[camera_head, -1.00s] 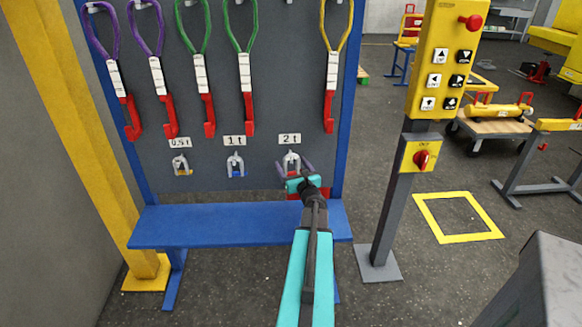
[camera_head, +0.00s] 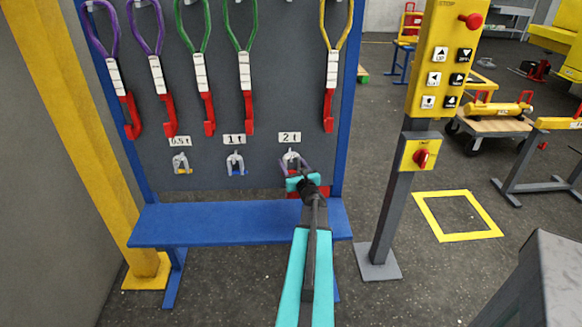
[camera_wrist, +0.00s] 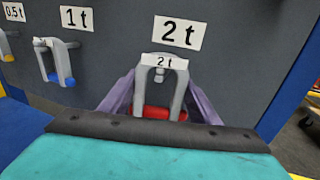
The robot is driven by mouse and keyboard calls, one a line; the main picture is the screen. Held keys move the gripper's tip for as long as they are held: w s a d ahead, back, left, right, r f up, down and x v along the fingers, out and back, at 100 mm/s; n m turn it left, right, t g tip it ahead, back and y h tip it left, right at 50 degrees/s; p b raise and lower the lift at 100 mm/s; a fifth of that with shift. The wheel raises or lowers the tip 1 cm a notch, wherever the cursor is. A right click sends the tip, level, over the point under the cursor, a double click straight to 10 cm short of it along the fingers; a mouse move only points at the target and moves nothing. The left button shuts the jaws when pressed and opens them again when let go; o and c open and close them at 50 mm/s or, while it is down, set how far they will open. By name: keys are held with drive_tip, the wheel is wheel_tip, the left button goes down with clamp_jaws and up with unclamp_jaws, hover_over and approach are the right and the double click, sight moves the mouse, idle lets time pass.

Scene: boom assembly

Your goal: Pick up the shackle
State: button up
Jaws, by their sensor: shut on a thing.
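The 2 t shackle (camera_wrist: 141,97) is a grey bow with a red pin and a small "2 t" tag. It still sits upright at the tool board under the "2 t" label, and it also shows in the head view (camera_head: 290,156). My gripper (camera_wrist: 160,92) has purple fingers on both sides of this shackle, shut on it. In the head view my gripper (camera_head: 294,166) is at the board, partly hidden by my wrist. A 1 t shackle (camera_head: 235,160) with a blue pin and a 0.5 t shackle (camera_head: 181,161) hang to the left.
Purple, green and yellow slings with red hooks hang above on the grey board (camera_head: 265,90). A blue bench (camera_head: 215,222) lies below. A yellow control panel (camera_head: 440,70) on a grey post stands to the right. A yellow column (camera_head: 75,120) stands at left.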

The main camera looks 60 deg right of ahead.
sight(292, 157)
drive_tip(key=shift+c, duration=0.9)
drive_tip(key=shift+r, duration=0.1)
drive_tip(key=shift+r, duration=0.1)
drive_tip(key=shift+r, duration=0.75)
drive_tip(key=shift+r+b, duration=0.4)
drive_tip(key=shift+r, duration=0.55)
drive_tip(key=a, duration=0.1)
drive_tip(key=s+a+b, duration=0.1)
drive_tip(key=a, duration=0.1)
drive_tip(key=s+a, duration=0.1)
drive_tip(key=a, duration=0.1)
drive_tip(key=shift+s+a+r, duration=0.15)
drive_tip(key=shift+s, duration=0.1)
drive_tip(key=s+a+r+p, duration=0.1)
drive_tip(key=s+a+p, duration=0.3)
drive_tip(key=a+p, duration=0.5)
drive_tip(key=p, duration=0.6)
drive_tip(key=shift+s, duration=0.15)
